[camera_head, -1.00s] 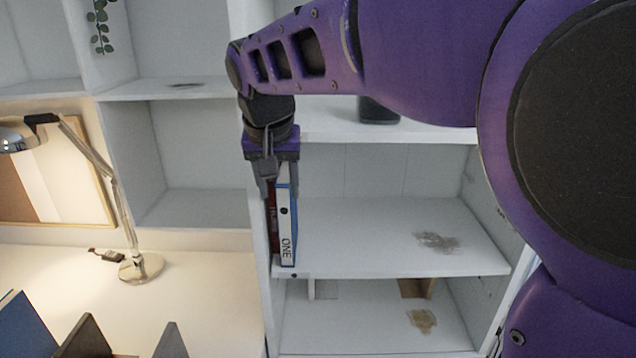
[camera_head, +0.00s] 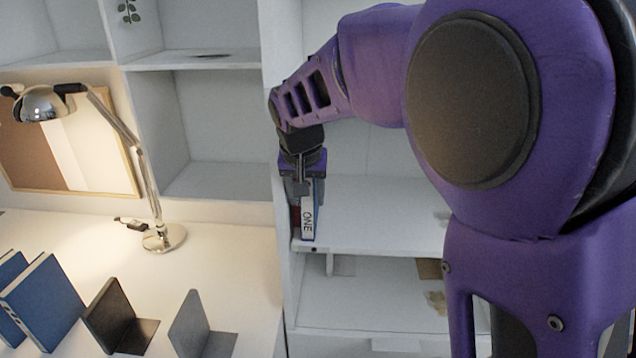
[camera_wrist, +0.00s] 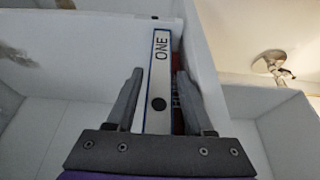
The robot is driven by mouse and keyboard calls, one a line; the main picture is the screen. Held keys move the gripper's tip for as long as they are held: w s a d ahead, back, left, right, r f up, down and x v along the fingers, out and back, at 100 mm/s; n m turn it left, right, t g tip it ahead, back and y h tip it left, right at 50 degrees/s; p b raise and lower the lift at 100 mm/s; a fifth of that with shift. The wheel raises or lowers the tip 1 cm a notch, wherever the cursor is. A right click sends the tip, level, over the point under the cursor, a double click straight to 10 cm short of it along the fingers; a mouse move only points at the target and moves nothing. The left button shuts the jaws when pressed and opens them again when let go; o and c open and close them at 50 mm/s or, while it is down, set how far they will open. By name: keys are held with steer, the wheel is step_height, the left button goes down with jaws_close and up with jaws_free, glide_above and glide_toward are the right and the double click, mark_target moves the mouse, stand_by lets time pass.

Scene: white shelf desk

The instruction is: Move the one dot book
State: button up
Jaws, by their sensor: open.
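The one dot book (camera_head: 307,222) has a white spine with blue edges, the word ONE and one dark dot. It stands upright on a white shelf at the shelf's left side. My gripper (camera_head: 303,203) is in front of its upper part, pointing down. In the wrist view the book (camera_wrist: 158,80) lies between the two spread fingers of my gripper (camera_wrist: 160,85), and the dot shows between them. The gripper is open. A dark red book (camera_wrist: 178,100) stands right beside it, partly hidden by a finger; it also shows in the head view (camera_head: 295,220).
The left shelf wall (camera_head: 282,265) is close beside the books. The shelf (camera_head: 380,225) to the right of them is bare. On the desk stand a lamp (camera_head: 163,238), blue books (camera_head: 45,300) and two bookends (camera_head: 108,310), (camera_head: 192,325). My arm hides the right side.

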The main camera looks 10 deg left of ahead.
jaws_close()
stand_by(1.3)
